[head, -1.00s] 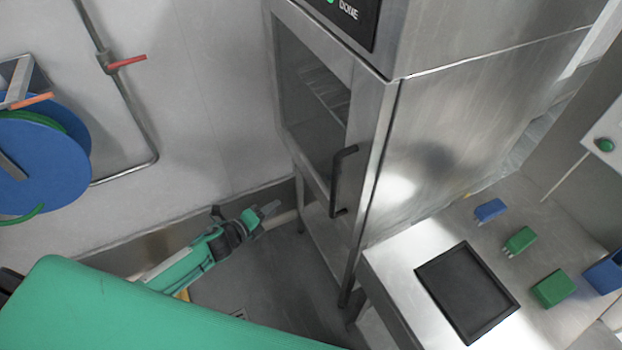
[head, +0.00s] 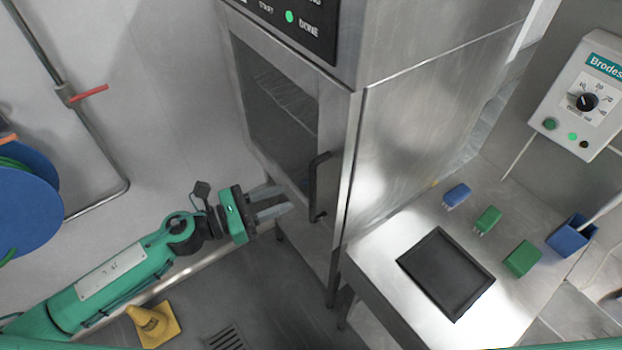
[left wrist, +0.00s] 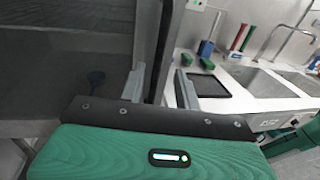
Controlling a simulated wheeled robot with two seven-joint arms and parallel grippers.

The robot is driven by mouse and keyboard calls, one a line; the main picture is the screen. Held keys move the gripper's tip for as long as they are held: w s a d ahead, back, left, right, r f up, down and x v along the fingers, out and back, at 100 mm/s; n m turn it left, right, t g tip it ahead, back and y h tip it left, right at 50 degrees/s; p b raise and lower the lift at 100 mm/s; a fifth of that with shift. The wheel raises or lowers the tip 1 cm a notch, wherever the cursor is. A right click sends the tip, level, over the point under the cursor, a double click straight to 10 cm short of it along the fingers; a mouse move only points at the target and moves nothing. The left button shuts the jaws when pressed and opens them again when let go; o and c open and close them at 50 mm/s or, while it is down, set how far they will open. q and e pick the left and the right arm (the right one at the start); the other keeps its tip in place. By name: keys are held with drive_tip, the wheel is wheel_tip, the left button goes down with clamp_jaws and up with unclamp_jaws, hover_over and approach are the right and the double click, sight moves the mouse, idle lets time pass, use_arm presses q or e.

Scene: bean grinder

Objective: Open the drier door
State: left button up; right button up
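The drier is a tall steel cabinet with a dark glass door (head: 275,110), which is closed. Its black vertical bar handle (head: 313,188) is on the door's right side. My left gripper (head: 288,199) is just left of the handle in the head view, with its two fingers apart and pointing toward it. In the left wrist view the dark handle bar (left wrist: 160,50) stands between the open fingers (left wrist: 160,78). Whether the fingers reach around it is unclear. My right gripper is not in view.
A steel table with a black tray (head: 445,273), blue and green blocks (head: 488,220) and a blue container (head: 571,235) stands right of the drier. A yellow cone (head: 153,323) is on the floor. A blue hose reel (head: 25,200) and wall pipe are at left.

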sight(313, 187)
use_arm(q)
drive_tip(key=shift+p+x, duration=1.65)
drive_tip(key=shift+x, duration=2.7)
drive_tip(key=shift+c, duration=0.2)
clamp_jaws()
